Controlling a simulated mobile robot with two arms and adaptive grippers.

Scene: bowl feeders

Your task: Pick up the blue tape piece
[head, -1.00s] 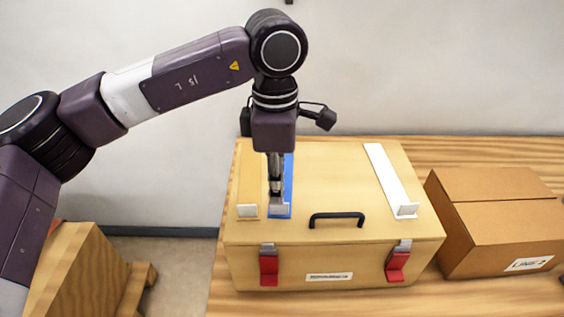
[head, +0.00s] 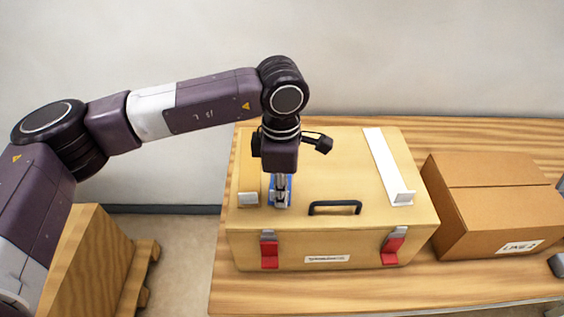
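The blue tape piece (head: 271,193) lies as a strip on the lid of a wooden box (head: 320,170), left of the black handle. My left gripper (head: 281,203) points down over the strip, and its fingertips are at the near end of it. The gripper and wrist cover most of the strip. I cannot tell whether the fingers touch the strip or are closed on it. My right gripper is not in view.
A tan strip (head: 249,180) lies just left of the blue one, and a white strip (head: 387,165) lies on the lid's right. The black handle (head: 335,207) stands up from the lid. A cardboard box (head: 495,205) stands at the right on the wooden table (head: 400,290).

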